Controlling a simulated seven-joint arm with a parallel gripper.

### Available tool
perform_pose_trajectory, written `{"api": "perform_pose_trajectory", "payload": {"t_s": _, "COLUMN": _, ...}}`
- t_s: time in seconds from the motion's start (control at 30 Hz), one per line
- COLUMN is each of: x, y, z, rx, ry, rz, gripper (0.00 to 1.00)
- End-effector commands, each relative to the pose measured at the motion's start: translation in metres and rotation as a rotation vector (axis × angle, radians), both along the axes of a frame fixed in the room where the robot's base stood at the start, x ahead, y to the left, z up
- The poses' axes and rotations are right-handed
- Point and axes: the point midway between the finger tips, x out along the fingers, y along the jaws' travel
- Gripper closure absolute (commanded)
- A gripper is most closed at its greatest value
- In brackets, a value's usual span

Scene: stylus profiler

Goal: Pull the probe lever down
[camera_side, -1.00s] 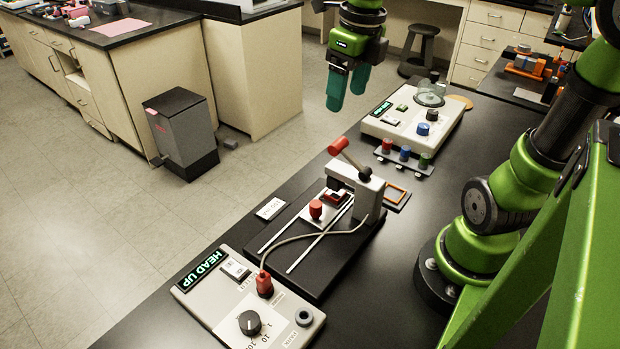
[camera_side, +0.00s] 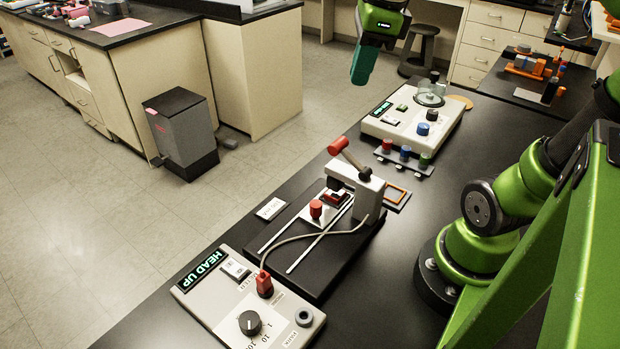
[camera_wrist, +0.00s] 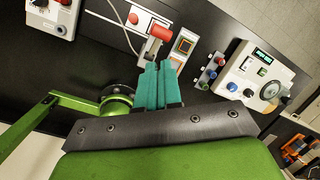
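My gripper (camera_side: 359,80) is high above the bench's far edge, well apart from the lever. In the wrist view, my gripper's teal fingers (camera_wrist: 159,64) lie side by side, together and empty. The control box (camera_side: 282,313) in front has a display (camera_side: 201,272) reading "HEAD UP".
A red-knobbed sample stage (camera_side: 316,210) sits on rails beside the post. A cable crosses from the post to the box's red plug (camera_side: 264,284). Behind stand a rack of coloured knobs (camera_side: 404,156) and a second white instrument (camera_side: 410,120). Air above the bench is clear.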

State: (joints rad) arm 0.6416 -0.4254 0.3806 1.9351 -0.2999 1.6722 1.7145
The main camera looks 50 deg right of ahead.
Motion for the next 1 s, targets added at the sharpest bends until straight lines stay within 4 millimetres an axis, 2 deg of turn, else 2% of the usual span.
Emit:
{"api": "perform_pose_trajectory", "payload": {"t_s": 0.1, "x": -0.006, "y": -0.002, "z": 0.003, "rx": -0.07, "ry": -0.023, "rz": 0.311, "gripper": 1.0}}
{"api": "perform_pose_trajectory", "payload": {"t_s": 0.2, "x": -0.009, "y": -0.004, "z": 0.003, "rx": -0.123, "ry": -0.034, "rz": 0.544, "gripper": 1.0}}
{"api": "perform_pose_trajectory", "payload": {"t_s": 0.4, "x": -0.01, "y": -0.006, "z": 0.002, "rx": -0.193, "ry": -0.037, "rz": 0.844, "gripper": 1.0}}
{"api": "perform_pose_trajectory", "payload": {"t_s": 0.57, "x": -0.009, "y": -0.006, "z": -0.002, "rx": -0.211, "ry": -0.036, "rz": 0.917, "gripper": 1.0}}
{"api": "perform_pose_trajectory", "payload": {"t_s": 0.67, "x": -0.007, "y": -0.007, "z": -0.012, "rx": -0.21, "ry": -0.032, "rz": 0.919, "gripper": 1.0}}
{"api": "perform_pose_trajectory", "payload": {"t_s": 1.0, "x": 0.011, "y": -0.007, "z": -0.08, "rx": -0.206, "ry": -0.031, "rz": 0.914, "gripper": 1.0}}
